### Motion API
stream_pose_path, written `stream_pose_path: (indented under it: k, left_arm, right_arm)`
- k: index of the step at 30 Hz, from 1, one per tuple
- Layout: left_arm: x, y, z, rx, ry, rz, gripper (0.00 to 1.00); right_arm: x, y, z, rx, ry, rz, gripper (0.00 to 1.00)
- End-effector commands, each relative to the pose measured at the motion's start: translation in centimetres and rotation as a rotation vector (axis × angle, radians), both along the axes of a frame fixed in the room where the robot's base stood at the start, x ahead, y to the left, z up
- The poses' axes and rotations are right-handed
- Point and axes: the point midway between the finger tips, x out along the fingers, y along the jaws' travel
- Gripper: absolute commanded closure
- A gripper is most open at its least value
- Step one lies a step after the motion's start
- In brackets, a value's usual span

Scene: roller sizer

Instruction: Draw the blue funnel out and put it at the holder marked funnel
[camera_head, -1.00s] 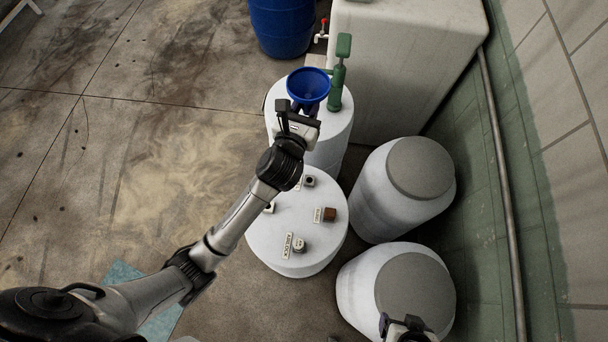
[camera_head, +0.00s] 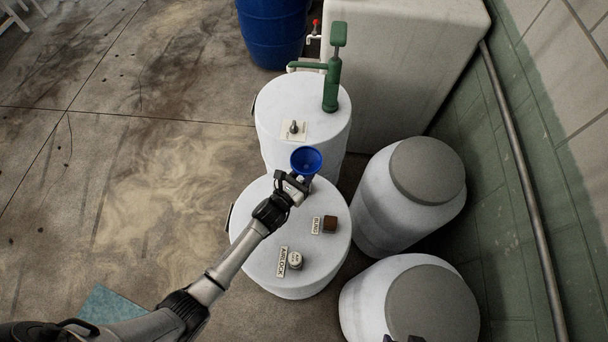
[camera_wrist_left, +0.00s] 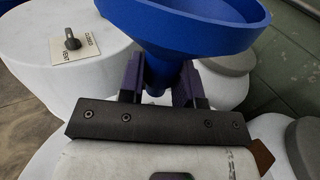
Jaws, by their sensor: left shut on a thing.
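The blue funnel (camera_head: 306,158) is upright, its bowl facing up, over the back edge of the near white drum (camera_head: 262,255). My left gripper (camera_head: 296,182) is shut on it. In the left wrist view the dark fingers (camera_wrist_left: 160,85) close around the stem below the blue bowl (camera_wrist_left: 190,35). The drum top holds a brown block (camera_head: 330,223) by a BUNG label and a pale round piece (camera_head: 295,260) by an AIRLOCK label. No funnel label is readable; my gripper and arm cover part of this top. Only a sliver of my right gripper shows at the bottom edge.
The far white drum (camera_head: 275,95) carries a tall green pump (camera_head: 332,80) and a vent tap (camera_head: 293,128), labelled VENT in the wrist view. Two grey-lidded barrels (camera_head: 428,170) (camera_head: 432,303) stand at the right. A large white tank (camera_head: 420,60) is behind.

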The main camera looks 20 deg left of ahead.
Motion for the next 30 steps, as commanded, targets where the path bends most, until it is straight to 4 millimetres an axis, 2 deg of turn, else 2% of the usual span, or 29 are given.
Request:
stream_pose_path:
  k: [13,30]
  left_arm:
    - [-0.1,0.0,0.0,-0.003,0.001,0.001,1.00]
    - [-0.1,0.0,-4.7,-0.003,0.002,0.001,1.00]
  right_arm:
    - [0.0,0.1,0.0,0.004,-0.001,-0.003,0.20]
    - [0.0,0.3,-4.3,0.011,0.000,-0.007,0.20]
